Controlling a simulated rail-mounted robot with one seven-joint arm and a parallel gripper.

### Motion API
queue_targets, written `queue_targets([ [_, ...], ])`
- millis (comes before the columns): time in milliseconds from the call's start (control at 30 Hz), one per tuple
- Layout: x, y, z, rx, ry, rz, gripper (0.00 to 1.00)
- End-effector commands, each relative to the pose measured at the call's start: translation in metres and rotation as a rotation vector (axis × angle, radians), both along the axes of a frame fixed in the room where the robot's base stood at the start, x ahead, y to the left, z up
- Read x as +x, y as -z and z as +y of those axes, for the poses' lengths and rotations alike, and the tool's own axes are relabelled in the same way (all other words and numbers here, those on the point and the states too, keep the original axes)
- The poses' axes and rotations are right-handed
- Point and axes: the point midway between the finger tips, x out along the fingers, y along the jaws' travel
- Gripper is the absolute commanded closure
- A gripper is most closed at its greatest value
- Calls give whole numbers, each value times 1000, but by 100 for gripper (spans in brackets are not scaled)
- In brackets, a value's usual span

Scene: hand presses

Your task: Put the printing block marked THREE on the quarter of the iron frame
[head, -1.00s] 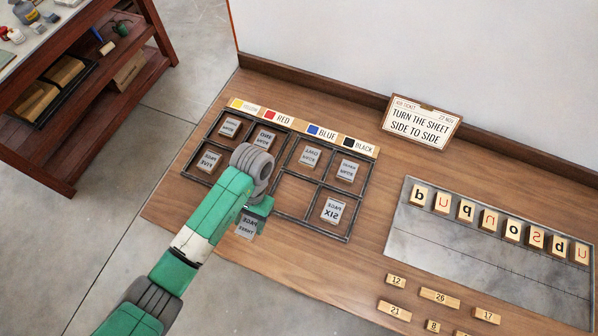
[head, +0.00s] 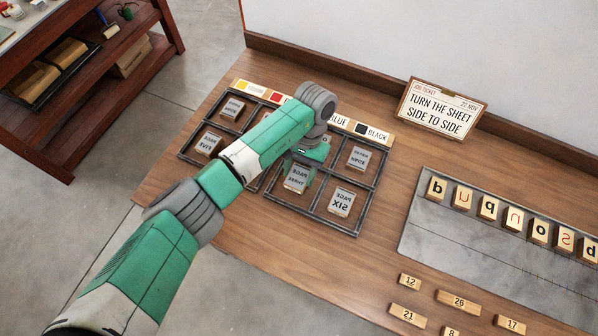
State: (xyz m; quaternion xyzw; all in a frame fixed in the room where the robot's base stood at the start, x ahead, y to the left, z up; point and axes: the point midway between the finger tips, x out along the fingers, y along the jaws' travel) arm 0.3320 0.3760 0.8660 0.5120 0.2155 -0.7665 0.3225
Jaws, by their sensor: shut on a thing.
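The block marked PAGE THREE (head: 297,178), its lettering mirrored, is at the lower-left quarter of the right iron frame (head: 372,190). My gripper (head: 309,166) is over it and shut on it; the wrist partly covers the fingers. I cannot tell whether the block touches the bench. The block marked SIX (head: 341,202) lies in the lower-right quarter, and another block (head: 358,158) in the upper-right one. My arm hides most of the upper-left quarter. The left iron frame (head: 187,157) holds a FIVE block (head: 208,144) and another block (head: 233,108); its right side is mostly hidden.
A colour strip (head: 376,133) runs behind the frames, partly covered by my arm. A job ticket (head: 443,108) stands at the back. A metal plate with letter blocks (head: 440,245) lies to the right, with number blocks (head: 459,300) in front. Bare wood lies before the right frame.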

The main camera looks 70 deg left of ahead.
Motion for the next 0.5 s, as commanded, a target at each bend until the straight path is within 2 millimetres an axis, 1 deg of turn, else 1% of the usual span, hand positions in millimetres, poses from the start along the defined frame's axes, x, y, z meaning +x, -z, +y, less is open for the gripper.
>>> queue_targets([
  [33, -1, 12, 1, 2, 0, 2, 74],
  [133, -1, 28, 1, 1, 0, 3, 74],
  [333, -1, 28, 0, 1, 0, 1, 74],
  [467, -1, 31, 0, 1, 0, 1, 74],
  [500, -1, 31, 0, 1, 0, 1, 46],
])
